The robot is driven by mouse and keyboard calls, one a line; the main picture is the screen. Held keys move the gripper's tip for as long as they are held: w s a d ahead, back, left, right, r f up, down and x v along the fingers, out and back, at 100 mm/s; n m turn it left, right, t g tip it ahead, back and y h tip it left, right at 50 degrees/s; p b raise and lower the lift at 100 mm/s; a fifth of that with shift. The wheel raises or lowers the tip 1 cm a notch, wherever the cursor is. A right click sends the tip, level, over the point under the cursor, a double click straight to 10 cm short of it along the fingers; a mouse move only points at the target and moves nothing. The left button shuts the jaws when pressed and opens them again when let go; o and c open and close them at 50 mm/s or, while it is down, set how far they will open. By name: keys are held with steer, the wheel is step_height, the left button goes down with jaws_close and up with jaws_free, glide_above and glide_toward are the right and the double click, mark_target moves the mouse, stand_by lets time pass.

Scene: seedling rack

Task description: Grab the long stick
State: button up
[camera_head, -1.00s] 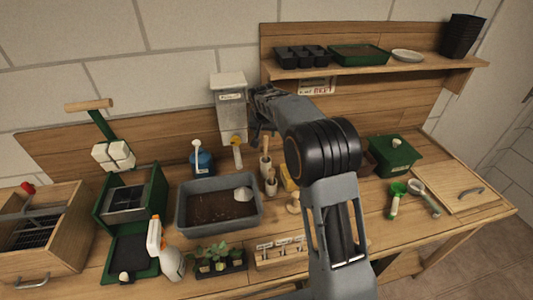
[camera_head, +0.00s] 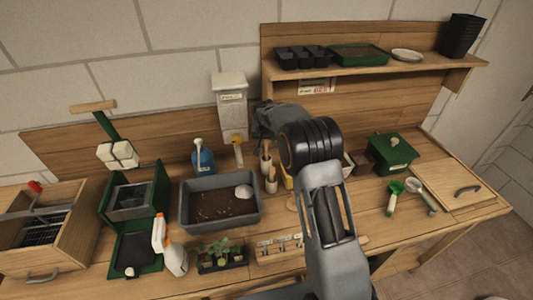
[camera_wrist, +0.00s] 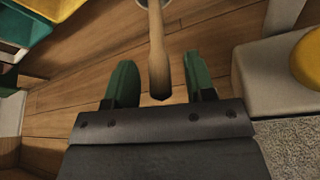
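A long pale wooden stick (camera_wrist: 157,50) shows in the wrist view, its thicker end pointing toward my gripper. In the head view, a tall wooden stick (camera_head: 266,152) stands upright in a holder below my gripper, beside a shorter wooden one (camera_head: 271,175). My gripper (camera_wrist: 156,78) is open in the wrist view, with one green finger on each side of the stick's end and gaps on both sides. I cannot tell whether the end is fully between the fingers. In the head view my wrist hides the fingertips.
A grey soil tub (camera_head: 218,224) and blue bottle (camera_head: 203,160) stand to the left. A green box (camera_head: 391,158) is at right. A shelf (camera_head: 380,67) is above.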

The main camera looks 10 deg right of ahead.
jaws_close()
steer(key=shift+r, duration=0.1)
stand_by(0.3)
